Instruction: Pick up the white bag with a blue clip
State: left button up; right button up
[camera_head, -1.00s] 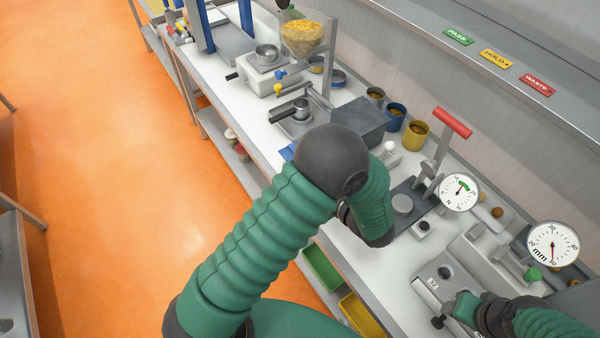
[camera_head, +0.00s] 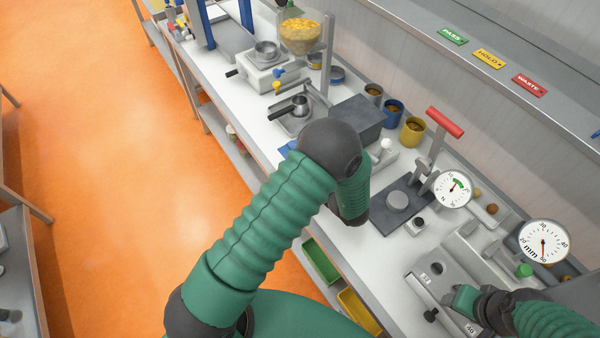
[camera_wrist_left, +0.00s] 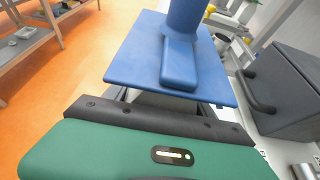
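I cannot make out a white bag with a blue clip in either view. My left arm crosses the middle of the head view, and its elbow hides its gripper there. In the left wrist view my left gripper's green body and dark front edge (camera_wrist_left: 160,118) fill the bottom; its fingertips do not show. Just beyond is a flat blue plate (camera_wrist_left: 130,68) with a blue upright piece (camera_wrist_left: 180,62) on it. My right gripper (camera_head: 468,303) is low at the right in the head view, beside a grey device on the bench; its finger opening is unclear.
A dark grey box (camera_wrist_left: 285,90) with a handle stands right of the blue plate. The white bench (camera_head: 245,120) holds a hopper (camera_head: 300,36), cups (camera_head: 412,131), a red-handled press (camera_head: 440,130) and dials (camera_head: 543,243). Orange floor (camera_head: 120,180) at left is open.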

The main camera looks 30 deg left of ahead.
pick_arm(q)
jog(key=shift+d+r, duration=0.1)
jog(key=shift+d, duration=0.2)
jog(key=c, duration=0.7)
jog(key=shift+a, duration=0.25)
grip_shut()
jog(key=shift+a, duration=0.2)
